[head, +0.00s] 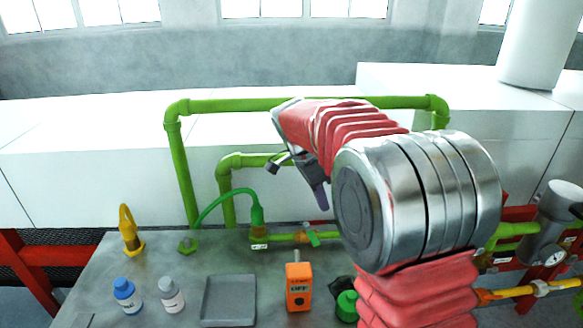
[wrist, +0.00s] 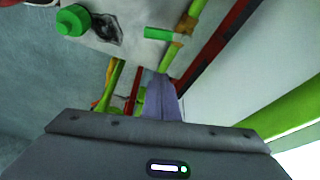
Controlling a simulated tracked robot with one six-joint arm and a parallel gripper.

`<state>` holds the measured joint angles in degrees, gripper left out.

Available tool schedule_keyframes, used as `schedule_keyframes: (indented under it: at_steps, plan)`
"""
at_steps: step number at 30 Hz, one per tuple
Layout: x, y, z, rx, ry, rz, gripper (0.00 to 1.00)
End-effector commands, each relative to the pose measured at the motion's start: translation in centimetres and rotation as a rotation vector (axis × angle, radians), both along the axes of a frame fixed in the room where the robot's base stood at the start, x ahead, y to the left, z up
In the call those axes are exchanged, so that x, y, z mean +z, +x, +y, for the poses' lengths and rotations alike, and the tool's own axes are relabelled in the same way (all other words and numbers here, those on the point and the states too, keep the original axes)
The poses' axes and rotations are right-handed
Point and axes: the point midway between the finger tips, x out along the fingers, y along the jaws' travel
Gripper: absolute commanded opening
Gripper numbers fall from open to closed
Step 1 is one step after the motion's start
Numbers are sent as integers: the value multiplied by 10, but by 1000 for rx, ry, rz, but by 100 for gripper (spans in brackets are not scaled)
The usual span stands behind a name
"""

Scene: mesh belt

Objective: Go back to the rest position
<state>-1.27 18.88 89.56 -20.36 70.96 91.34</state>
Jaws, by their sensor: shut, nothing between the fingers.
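My gripper (head: 322,194) shows in the head view at the end of my red-sleeved arm, raised above the grey table (head: 262,268) and in front of the green pipes. Its fingers are together with nothing between them, and they point down. In the wrist view my gripper (wrist: 163,98) shows its purple-grey fingers closed at the middle. It touches nothing that I can see. My arm hides part of the table's right side.
On the table are a blue-capped bottle (head: 127,296), a white bottle (head: 172,295), a grey tray (head: 228,323), an orange box (head: 299,287) and a green-capped item (head: 347,306). Green pipes (head: 300,104) rise behind. A gauge (head: 554,257) and red frame stand at right.

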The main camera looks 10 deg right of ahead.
Motion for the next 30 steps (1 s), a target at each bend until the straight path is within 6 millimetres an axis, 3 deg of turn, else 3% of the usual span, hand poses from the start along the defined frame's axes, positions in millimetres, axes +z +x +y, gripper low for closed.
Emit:
schedule_keyframes:
  at_steps: [9, 14, 21, 30]
  plan:
    - [-1, 4, 3, 157, 1, 36, 0]
    - [-21, -4, 10, 347, 24, 109, 0]
    - [-34, -36, 23, 636, 67, 181, 0]
    - [-26, -91, 38, 963, 95, 196, 0]
